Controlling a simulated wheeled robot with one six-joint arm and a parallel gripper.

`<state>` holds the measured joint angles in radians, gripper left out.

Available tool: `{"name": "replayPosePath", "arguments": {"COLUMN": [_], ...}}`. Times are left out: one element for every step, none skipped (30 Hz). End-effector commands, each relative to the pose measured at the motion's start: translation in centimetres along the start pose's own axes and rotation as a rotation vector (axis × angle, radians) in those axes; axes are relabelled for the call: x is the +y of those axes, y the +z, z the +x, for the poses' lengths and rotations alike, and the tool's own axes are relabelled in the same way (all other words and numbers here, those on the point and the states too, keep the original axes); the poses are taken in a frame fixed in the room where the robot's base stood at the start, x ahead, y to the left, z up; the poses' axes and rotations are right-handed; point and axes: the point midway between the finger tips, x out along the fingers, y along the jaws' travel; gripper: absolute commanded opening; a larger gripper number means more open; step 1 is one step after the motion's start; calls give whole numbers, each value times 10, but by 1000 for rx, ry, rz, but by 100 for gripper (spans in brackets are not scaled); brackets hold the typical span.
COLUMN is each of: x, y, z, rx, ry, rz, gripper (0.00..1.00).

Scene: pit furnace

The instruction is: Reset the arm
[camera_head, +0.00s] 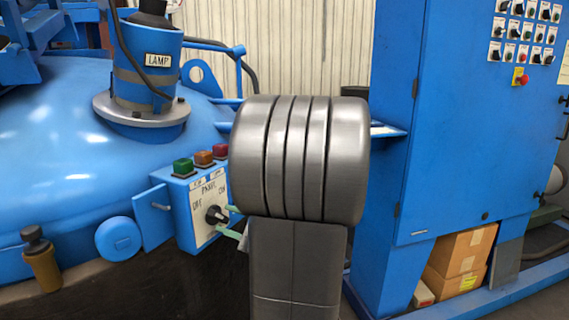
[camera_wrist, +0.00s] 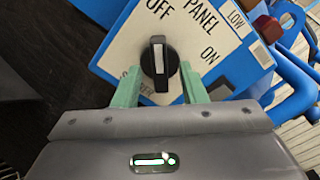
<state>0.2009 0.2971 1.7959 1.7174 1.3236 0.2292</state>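A black rotary knob (camera_head: 214,215) sits on the white face of a blue switch box (camera_head: 183,222) marked PANEL, OFF and ON. In the wrist view the knob (camera_wrist: 159,62) has a white line that points up, roughly toward OFF. My gripper (camera_wrist: 160,68) has two green fingers, spread apart at either side of the knob, with visible gaps. It appears open and holds nothing. In the head view my gripper (camera_head: 233,221) is mostly hidden behind my grey arm; its green fingertips show just right of the knob.
Green, orange and red buttons (camera_head: 203,158) top the switch box. A blue furnace vessel (camera_head: 60,165) with a LAMP fitting (camera_head: 148,75) stands left. A blue control cabinet (camera_head: 475,130) stands right, with cardboard boxes (camera_head: 460,262) below. A brown bottle-like object (camera_head: 42,262) is lower left.

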Motion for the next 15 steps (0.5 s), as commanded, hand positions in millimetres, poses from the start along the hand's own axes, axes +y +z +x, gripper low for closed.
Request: {"name": "replayPosePath", "arguments": {"x": [2, 2, 2, 2, -1, -3, -4, -4, -4, -4, -4, -5, -4, -4, -5], "y": [0, 0, 0, 0, 2, 3, 3, 3, 3, 3, 3, 3, 3, 3, 3], "z": [9, 14, 20, 25, 25, 24, 23, 23, 23, 23, 23, 23, 23, 23, 23], "rx": [-2, -3, -2, -3, -1, 2, 2, 2, 2, 3, 2, 2, 2, 2, 1], "ry": [3, 4, 3, 3, 2, 1, 1, 1, 1, 1, 1, 1, 0, 0, 0], "rz": [-1, 0, 0, 1, 16, 52, 74, 97, 127, 150, 173, 203, 227, 249, 281], "gripper": [38, 38, 38, 38, 38, 38, 38, 38, 38, 38, 38, 38, 38, 38, 38]}}
